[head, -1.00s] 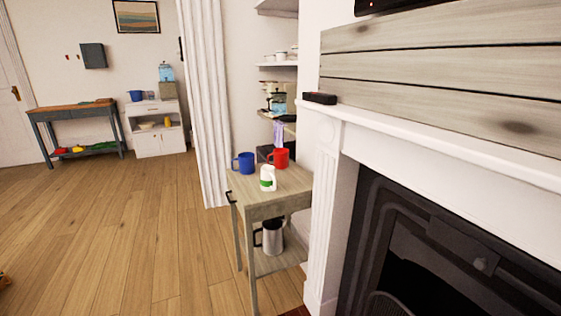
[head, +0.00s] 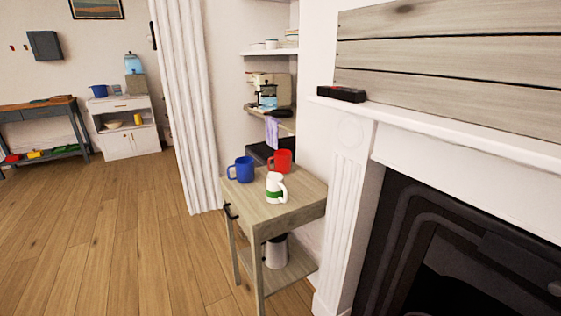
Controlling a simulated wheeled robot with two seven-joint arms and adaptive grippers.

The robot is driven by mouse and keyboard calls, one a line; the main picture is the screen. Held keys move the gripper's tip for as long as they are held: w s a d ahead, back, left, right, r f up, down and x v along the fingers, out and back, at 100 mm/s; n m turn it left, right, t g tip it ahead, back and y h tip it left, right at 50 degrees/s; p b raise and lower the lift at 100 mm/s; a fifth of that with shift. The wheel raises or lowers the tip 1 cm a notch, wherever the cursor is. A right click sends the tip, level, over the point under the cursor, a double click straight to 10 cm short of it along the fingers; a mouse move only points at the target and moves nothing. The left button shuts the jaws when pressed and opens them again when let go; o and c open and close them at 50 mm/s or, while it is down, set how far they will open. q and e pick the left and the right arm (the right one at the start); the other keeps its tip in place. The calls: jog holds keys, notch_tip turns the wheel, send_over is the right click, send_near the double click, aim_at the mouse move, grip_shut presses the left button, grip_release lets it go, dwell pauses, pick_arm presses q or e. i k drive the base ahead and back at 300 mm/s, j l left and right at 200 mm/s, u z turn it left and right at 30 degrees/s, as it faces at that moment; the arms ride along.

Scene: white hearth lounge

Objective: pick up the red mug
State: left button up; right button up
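The red mug (head: 283,159) stands upright near the back of a small wooden side table (head: 304,194), with its handle toward the left. A blue mug (head: 244,170) stands to its left, and a white bottle-like container with a green band (head: 276,188) stands in front of it, hiding a little of its lower part. Neither of my grippers shows in the head view.
A white fireplace (head: 349,180) borders the table on the right. A metal jug (head: 275,252) stands on the table's lower shelf. A white curtain (head: 182,110) hangs behind left. Wooden floor (head: 120,230) is clear to the left and in front.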

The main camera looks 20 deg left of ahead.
aim_at(282, 158)
jog(key=i+j+z, duration=0.2)
jog(key=j+z, duration=0.15)
jog(key=j, duration=1.3)
jog(key=j+z, duration=0.4)
jog(key=j, duration=1.25)
